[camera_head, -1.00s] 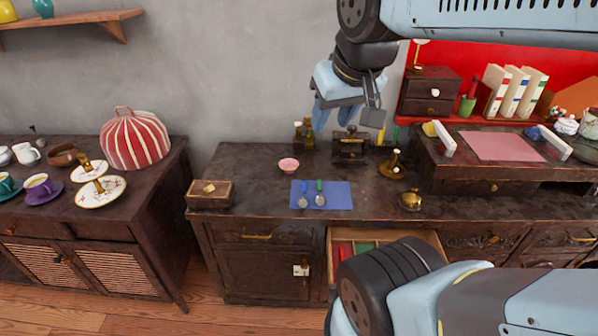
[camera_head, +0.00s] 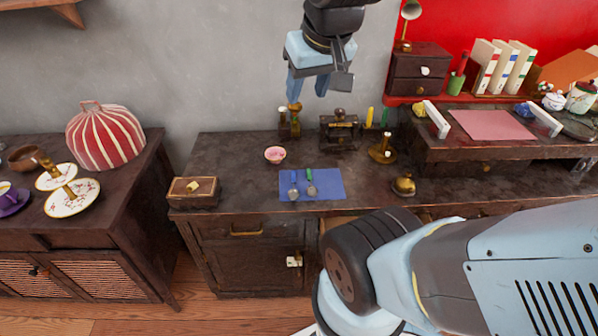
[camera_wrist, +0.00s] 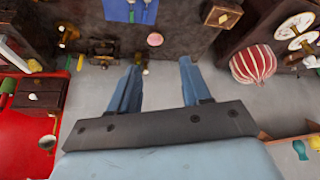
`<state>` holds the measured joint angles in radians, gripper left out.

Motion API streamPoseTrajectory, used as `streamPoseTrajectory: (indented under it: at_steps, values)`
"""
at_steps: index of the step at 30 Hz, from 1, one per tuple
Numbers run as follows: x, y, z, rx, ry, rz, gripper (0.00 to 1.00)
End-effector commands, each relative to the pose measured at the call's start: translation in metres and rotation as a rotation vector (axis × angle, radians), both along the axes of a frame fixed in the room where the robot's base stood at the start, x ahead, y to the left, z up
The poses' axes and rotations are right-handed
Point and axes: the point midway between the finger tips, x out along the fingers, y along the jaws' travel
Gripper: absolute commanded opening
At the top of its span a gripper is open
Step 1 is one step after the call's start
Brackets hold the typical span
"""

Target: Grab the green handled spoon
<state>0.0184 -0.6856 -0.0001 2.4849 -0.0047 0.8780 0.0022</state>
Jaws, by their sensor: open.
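The green-handled spoon (camera_head: 310,183) lies on a blue mat (camera_head: 332,186) on the dark cabinet top, with its green handle toward the wall. A blue-handled spoon (camera_head: 293,186) lies just to its left. My gripper (camera_head: 307,90) is open and empty, high above the cabinet near the grey wall, well apart from the spoons. In the wrist view my gripper (camera_wrist: 160,66) shows two spread blue fingers with nothing between them. The mat (camera_wrist: 117,12) and both spoons are at the top edge there, beyond the fingertips.
A pink bowl (camera_head: 275,155), a wooden box (camera_head: 193,192), a sewing machine (camera_head: 338,128), a brass candle holder (camera_head: 382,152) and a brass pot (camera_head: 403,186) stand around the mat. My arm hides the cabinet's lower right front. The space above the mat is clear.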

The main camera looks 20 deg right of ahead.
Motion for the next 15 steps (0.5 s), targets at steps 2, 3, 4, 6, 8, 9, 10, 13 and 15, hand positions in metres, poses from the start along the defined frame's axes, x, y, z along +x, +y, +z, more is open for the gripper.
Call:
streamPoseTrajectory:
  at_steps: [2,3,4,6,8,9,10,13,15]
  values:
    - [0.014,-0.006,-0.007,0.0,0.028,-0.018,0.48]
    - [0.022,-0.008,-0.011,-0.001,0.041,-0.028,0.48]
    - [0.028,-0.01,-0.014,-0.002,0.049,-0.035,0.48]
    - [0.041,-0.014,-0.02,-0.002,0.07,-0.052,0.48]
    - [0.052,-0.018,-0.027,-0.002,0.088,-0.066,0.48]
    - [0.06,-0.021,-0.032,-0.002,0.099,-0.075,0.48]
    - [0.065,-0.023,-0.036,-0.002,0.11,-0.082,0.48]
    - [0.083,-0.03,-0.049,0.0,0.138,-0.105,0.48]
    - [0.095,-0.035,-0.06,0.001,0.16,-0.12,0.48]
